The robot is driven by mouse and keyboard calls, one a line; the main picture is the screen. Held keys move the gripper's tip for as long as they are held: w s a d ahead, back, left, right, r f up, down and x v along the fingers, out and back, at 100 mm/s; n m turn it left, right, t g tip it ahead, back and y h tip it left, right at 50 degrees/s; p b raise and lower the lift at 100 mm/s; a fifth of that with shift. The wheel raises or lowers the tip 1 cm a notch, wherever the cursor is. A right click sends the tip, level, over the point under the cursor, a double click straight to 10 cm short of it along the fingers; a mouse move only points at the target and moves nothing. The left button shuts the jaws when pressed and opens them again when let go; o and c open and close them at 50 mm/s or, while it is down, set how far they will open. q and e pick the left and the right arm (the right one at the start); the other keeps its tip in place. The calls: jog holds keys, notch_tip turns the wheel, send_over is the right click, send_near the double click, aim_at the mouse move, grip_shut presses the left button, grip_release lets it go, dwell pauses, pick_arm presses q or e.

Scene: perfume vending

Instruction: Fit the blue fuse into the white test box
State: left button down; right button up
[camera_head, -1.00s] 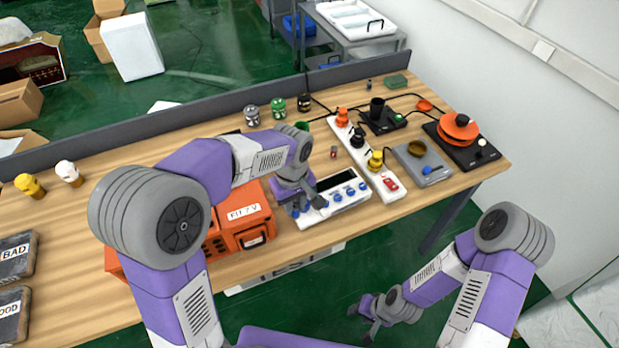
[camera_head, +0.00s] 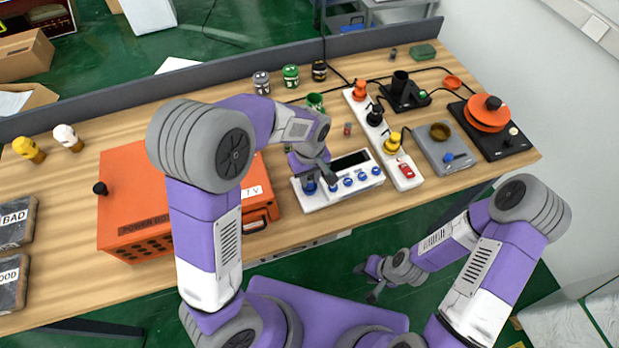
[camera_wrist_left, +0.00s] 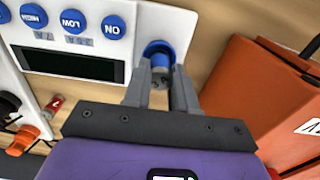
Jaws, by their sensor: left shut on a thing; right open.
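The white test box (camera_head: 361,188) lies on the table, with a dark display and a row of blue knobs. Its display and knobs also show in the left wrist view (camera_wrist_left: 70,62). My left gripper (camera_head: 322,178) is over the box's left end. In the wrist view, its fingers (camera_wrist_left: 160,82) are shut on the blue fuse (camera_wrist_left: 157,48), which is at the white end of the box beside the ON knob. A blue part (camera_head: 309,187) shows there in the head view. I cannot tell how deep the fuse sits. My right gripper (camera_head: 371,290) is open and empty, low in front of the table.
An orange power box (camera_head: 130,205) stands left of the test box. A white power strip (camera_head: 400,172) with coloured plugs stands to its right. A small red part (camera_head: 347,129) lies behind it. A grey device (camera_head: 445,150) is farther right.

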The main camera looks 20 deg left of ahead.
aim_at(309, 177)
pick_arm(q)
jog(key=shift+w+f, duration=0.1)
jog(key=shift+f, duration=0.45)
jog(key=shift+f, duration=0.3)
jog(key=c, duration=0.9)
grip_release()
jog(key=shift+r, duration=0.3)
notch_tip(309, 177, up, 12)
jog(key=shift+r+p, duration=0.1)
jog(key=shift+p, duration=1.1)
